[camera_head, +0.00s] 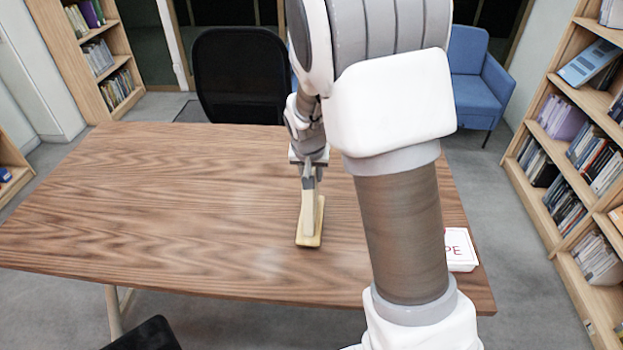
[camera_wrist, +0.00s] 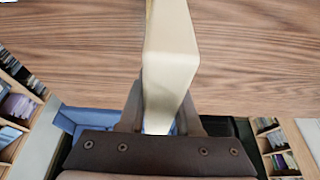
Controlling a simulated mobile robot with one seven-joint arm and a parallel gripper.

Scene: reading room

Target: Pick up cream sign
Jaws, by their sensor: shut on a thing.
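The cream sign (camera_head: 308,217) stands upright on its flat yellowish base (camera_head: 310,240) near the middle of the wooden table. My gripper (camera_head: 308,178) comes down from above and is shut on the upper part of the sign. In the wrist view the sign (camera_wrist: 170,55) runs between the two fingers of my gripper (camera_wrist: 163,115), seen along its narrow edge. I cannot tell whether its base touches the table. Its faces are mostly hidden.
The wooden table (camera_head: 150,205) is clear to the left. A white sign with red letters (camera_head: 460,248) lies at the right, partly behind my arm. A black chair (camera_head: 240,75) stands behind the table, a blue armchair (camera_head: 472,75) at back right, and a bookshelf (camera_head: 540,185) at right.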

